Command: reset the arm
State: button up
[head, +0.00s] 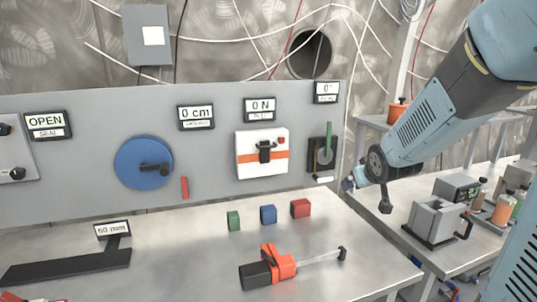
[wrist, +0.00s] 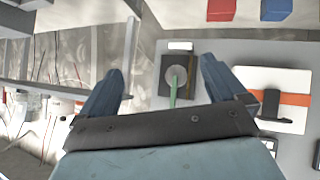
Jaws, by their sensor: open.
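My arm reaches in from the upper right in the head view, and my gripper (head: 367,194) hangs at its end in front of the panel's right end. It is open and empty, with its two fingers apart. In the wrist view my gripper (wrist: 162,66) also shows open. A dark switch plate with a green lever (head: 328,142) is on the panel just left of my gripper. In the wrist view the green lever (wrist: 173,92) shows between the fingers, beyond them; I see no contact.
The grey panel (head: 80,165) carries a blue wheel (head: 135,162) and a white box with an orange stripe (head: 250,160). Green (head: 233,220), blue (head: 268,214) and red (head: 300,208) blocks and an orange-black tool (head: 283,263) lie on the bench. A grey device (head: 435,222) stands on the right table.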

jog(key=s+a+r+m+g, duration=0.1)
jog(key=s+r+g, duration=0.1)
jog(key=s, duration=1)
jog(key=s+a+r+m+g+y, duration=0.1)
jog(key=s+r, duration=0.4)
jog(key=s, duration=0.7)
jog(key=shift+s+a+m+g, duration=0.3)
jog(key=shift+a+g, duration=0.15)
jog(key=shift+g, duration=0.45)
